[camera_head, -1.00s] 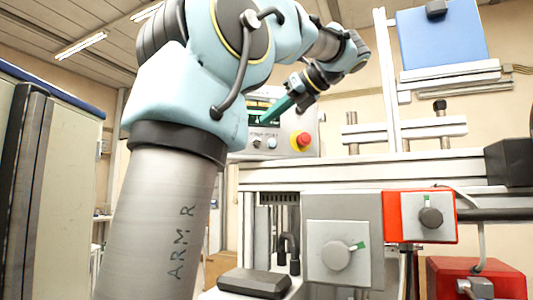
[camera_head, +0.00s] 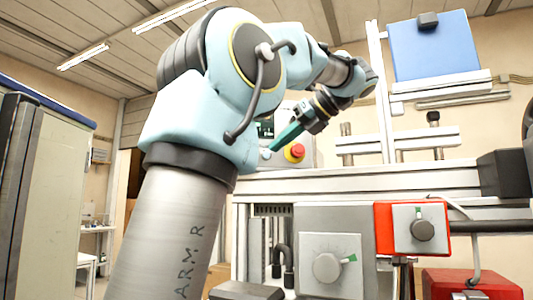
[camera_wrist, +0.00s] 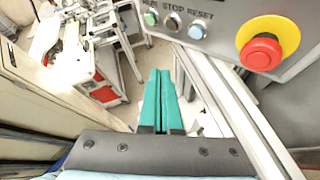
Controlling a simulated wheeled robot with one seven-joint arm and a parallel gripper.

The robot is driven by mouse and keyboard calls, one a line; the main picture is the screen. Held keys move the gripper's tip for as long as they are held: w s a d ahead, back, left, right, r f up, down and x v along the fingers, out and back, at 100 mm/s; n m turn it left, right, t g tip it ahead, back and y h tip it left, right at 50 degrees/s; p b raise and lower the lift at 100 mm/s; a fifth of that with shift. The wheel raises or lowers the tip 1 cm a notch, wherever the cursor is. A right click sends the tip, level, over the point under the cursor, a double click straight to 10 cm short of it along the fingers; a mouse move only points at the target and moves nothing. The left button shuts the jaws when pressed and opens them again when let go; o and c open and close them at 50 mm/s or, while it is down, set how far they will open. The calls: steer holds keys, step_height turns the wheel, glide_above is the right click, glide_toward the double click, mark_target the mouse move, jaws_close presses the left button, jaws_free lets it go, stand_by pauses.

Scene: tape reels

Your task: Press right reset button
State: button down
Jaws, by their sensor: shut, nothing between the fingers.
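The control panel (camera_wrist: 225,20) fills the upper right of the wrist view. A red emergency stop (camera_wrist: 261,50) on a yellow ring is farther right. My gripper (camera_wrist: 160,72) has its two green fingers shut together and empty, with tips below and left of the reset button in that view. In the head view my gripper (camera_head: 273,148) is in front of the panel (camera_head: 308,157), left of the emergency stop (camera_head: 296,151), partly hiding the buttons.
Below the panel run metal rails (camera_head: 350,183), a grey box with a knob (camera_head: 327,267) and a red box with a knob (camera_head: 422,228). A pale cabinet (camera_head: 55,200) stands at the left. A metal profile (camera_wrist: 235,115) runs close right of my fingers.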

steer(key=w+a+p, duration=0.1)
steer(key=w+p, duration=0.1)
steer(key=w, duration=0.4)
steer(key=shift+w+a, duration=0.15)
stand_by(1.9)
steer(key=shift+w+a, duration=0.1)
steer(key=shift+w, duration=0.35)
steer(key=shift+w+a, duration=0.1)
steer(key=shift+w, duration=0.25)
stand_by(0.5)
steer(key=shift+s, duration=0.15)
stand_by(0.3)
steer(key=shift+s, duration=0.65)
steer(key=shift+b, duration=0.3)
steer(key=shift+s+d+b, duration=0.25)
steer(key=shift+s+b, duration=0.15)
steer(key=shift+s, duration=0.4)
steer(key=shift+s+d+b, duration=0.2)
steer(key=shift+s+b, duration=0.2)
steer(key=shift+s, duration=0.45)
steer(key=shift+s+d+b, duration=0.25)
steer(key=shift+s+b, duration=0.15)
steer(key=shift+s, duration=0.4)
